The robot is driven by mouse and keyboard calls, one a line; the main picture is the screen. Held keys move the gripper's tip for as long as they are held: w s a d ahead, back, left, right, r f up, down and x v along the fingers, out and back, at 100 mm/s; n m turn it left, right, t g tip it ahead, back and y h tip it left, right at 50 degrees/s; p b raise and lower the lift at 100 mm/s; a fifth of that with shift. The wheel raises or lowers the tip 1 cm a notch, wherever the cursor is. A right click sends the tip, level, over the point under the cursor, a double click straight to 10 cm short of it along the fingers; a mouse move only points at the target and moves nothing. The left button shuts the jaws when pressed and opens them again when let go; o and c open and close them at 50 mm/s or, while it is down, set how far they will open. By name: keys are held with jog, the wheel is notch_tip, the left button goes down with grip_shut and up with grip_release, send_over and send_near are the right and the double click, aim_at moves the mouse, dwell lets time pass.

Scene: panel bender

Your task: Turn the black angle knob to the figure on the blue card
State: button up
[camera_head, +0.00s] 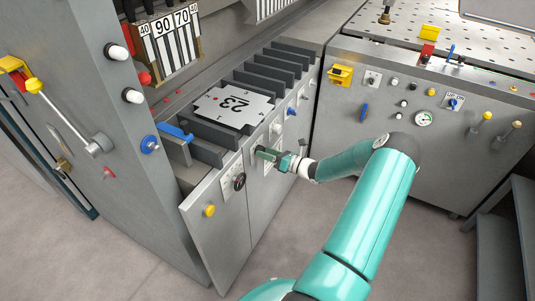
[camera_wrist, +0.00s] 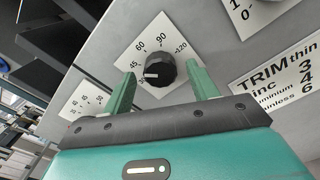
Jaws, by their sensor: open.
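The black angle knob (camera_wrist: 160,69) sits on a white scale plate (camera_wrist: 143,44) marked 45, 60, 90 and 120 in the wrist view. My gripper (camera_wrist: 161,76) is open, with one green finger on each side of the knob. Whether the fingers touch it I cannot tell. In the head view my gripper (camera_head: 265,154) is at the grey front panel and seems to hide this knob. I cannot make out a blue card in either view.
A black knob (camera_head: 239,182) on another white plate is left of my gripper, above a yellow button (camera_head: 209,211). A TRIM label (camera_wrist: 284,75) is right of the angle plate. A sheet marked 23 (camera_head: 234,106) lies above the panel.

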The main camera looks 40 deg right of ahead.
jog(key=v, duration=1.3)
jog(key=shift+s, duration=0.4)
dwell(0.6)
